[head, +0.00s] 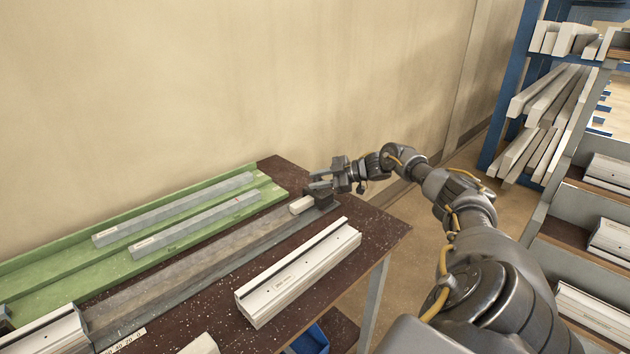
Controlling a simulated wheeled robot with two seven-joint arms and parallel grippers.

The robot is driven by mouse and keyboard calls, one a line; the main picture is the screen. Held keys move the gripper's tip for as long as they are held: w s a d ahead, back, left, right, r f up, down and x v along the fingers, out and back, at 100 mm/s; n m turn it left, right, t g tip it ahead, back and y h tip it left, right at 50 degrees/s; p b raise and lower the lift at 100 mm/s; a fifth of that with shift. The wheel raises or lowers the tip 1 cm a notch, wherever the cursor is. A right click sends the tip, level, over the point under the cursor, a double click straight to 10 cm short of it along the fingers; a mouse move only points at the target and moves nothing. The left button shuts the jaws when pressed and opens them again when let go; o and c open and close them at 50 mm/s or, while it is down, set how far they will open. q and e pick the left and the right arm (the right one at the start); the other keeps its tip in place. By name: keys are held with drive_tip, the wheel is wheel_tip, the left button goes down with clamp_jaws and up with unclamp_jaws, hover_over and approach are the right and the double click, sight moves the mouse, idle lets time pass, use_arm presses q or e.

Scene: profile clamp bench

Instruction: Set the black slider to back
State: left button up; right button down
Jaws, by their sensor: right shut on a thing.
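The black slider (326,201) is a small dark block at the far right end of the long grey rail (205,255) on the bench. My right gripper (318,182) reaches in from the right and is shut on the slider at its upper part. The fingers and the slider are small and dark here, so the exact contact is hard to make out. A short pale block (301,205) sits on the rail just left of the slider. My left gripper is not in view.
Green channel (60,262) with two grey bars lies behind the rail. A white profile (298,273) lies in front, and another clamp-like white piece (45,335) stands at the lower left. The wall is close behind the bench; shelves (560,120) stand at right.

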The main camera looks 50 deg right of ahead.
drive_tip(key=c, duration=1.5)
unclamp_jaws()
drive_tip(key=shift+d+r, duration=0.2)
drive_tip(key=shift+d, duration=0.1)
drive_tip(key=shift+c, duration=0.2)
drive_tip(key=o, duration=0.4)
drive_tip(key=shift+d+f, duration=0.1)
drive_tip(key=shift+f, duration=0.05)
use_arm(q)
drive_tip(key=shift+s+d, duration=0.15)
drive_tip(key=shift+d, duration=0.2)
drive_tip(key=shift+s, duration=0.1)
use_arm(e)
drive_tip(key=shift+a, duration=0.2)
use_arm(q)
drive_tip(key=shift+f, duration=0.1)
use_arm(e)
drive_tip(key=shift+s, duration=0.1)
drive_tip(key=shift+s+d, duration=0.25)
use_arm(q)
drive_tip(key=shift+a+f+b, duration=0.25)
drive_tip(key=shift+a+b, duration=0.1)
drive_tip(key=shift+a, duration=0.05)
use_arm(e)
drive_tip(key=v, duration=1)
